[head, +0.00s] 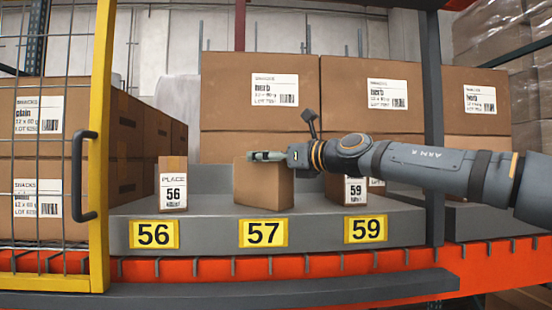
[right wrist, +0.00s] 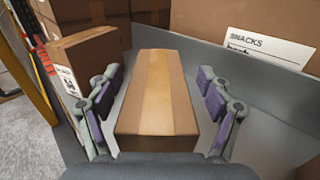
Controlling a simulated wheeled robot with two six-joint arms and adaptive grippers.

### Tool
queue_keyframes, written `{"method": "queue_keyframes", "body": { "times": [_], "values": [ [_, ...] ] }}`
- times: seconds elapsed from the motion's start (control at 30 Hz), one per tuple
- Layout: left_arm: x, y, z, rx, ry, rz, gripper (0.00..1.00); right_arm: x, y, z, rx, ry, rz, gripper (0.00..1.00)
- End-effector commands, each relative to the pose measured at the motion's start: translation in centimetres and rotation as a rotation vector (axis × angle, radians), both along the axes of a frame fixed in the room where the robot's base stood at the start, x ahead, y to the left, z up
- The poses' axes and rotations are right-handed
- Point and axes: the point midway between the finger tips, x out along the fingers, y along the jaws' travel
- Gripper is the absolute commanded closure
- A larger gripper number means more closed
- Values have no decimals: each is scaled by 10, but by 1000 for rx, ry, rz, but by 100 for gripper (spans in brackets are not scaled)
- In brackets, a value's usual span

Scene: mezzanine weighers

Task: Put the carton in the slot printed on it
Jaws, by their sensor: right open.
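A plain brown carton (head: 264,188) stands upright on the grey shelf behind the yellow 57 plate (head: 263,233). No print shows on its front face. My right gripper (head: 262,156) is at the top of this carton, its arm reaching in from the right. In the right wrist view the open fingers (right wrist: 160,100) stand on either side of the carton (right wrist: 155,85), with gaps between the purple pads and its sides. A carton labelled 56 (head: 173,185) stands behind the 56 plate (head: 154,234). A carton labelled 59 (head: 355,190), partly covered by my arm, stands behind the 59 plate (head: 365,229).
Large snack boxes (head: 260,92) are stacked behind the slots, and more stand at left (head: 37,165) behind a yellow-framed mesh gate (head: 101,150) with a dark handle. An orange beam (head: 335,263) runs under the shelf. Low grey walls back the slots.

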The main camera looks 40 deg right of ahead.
Motion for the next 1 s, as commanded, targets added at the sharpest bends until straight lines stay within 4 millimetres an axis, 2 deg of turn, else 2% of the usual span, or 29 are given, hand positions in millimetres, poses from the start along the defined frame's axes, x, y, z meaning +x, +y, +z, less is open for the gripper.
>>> {"method": "queue_keyframes", "body": {
  "times": [0.17,0.3,0.43,0.63,1.0],
  "values": [
    [0,2,-37,2,0,-1,20,-25,-6,-8,-3,-10,0,21],
    [1,2,-69,3,-1,-1,20,-58,-14,-10,-1,-9,-2,21],
    [2,2,-86,3,-2,-1,20,-87,-21,-7,0,-7,-2,21],
    [2,2,-96,3,-2,-1,20,-113,-27,-2,1,-3,-1,21],
    [2,2,-95,2,-3,-1,20,-117,-28,0,0,0,-1,21]
  ]
}}
